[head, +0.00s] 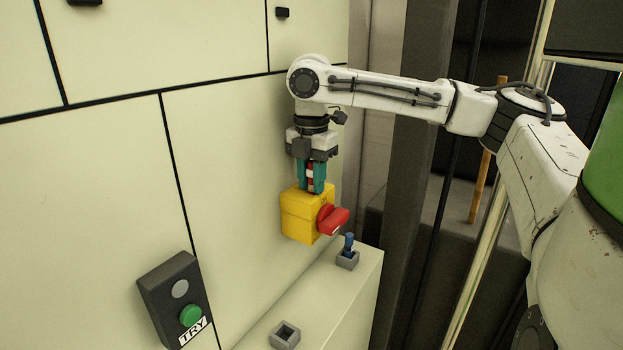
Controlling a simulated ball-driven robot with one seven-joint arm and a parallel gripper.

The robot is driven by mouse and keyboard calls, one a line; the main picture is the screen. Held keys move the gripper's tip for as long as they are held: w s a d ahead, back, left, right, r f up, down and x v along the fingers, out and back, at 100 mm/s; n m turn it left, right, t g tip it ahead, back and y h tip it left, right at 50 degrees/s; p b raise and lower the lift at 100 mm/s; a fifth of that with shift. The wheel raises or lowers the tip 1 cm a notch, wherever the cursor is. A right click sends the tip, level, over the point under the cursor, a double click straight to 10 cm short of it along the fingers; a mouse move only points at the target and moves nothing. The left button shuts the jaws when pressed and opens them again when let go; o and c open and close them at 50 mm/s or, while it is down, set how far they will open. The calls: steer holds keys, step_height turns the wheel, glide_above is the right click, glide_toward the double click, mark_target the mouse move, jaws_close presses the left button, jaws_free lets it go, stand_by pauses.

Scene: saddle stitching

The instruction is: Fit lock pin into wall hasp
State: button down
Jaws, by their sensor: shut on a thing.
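My gripper (312,186) points down with its teal fingers shut on a red-and-white piece (310,172), which I take to be the lock pin. It is just above or at the top of a yellow box (301,215) on the pale wall. The box has a red handle (333,220) on its right front. The pin's lower end is hidden by the fingers and the box, so I cannot tell whether it is inside anything. I cannot make out the hasp separately from the box.
A pale ledge (323,292) below carries a grey socket (347,261) with a blue peg (349,242) in it, and an empty grey socket (285,333). A dark button box (172,294) with a green button and a TRY label is on the wall at lower left.

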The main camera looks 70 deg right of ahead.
steer(key=c, duration=0.9)
jaws_free()
steer(key=shift+r, duration=0.1)
step_height(320, 180, up, 12)
steer(key=shift+r+b, duration=0.1)
steer(key=shift+b, duration=0.4)
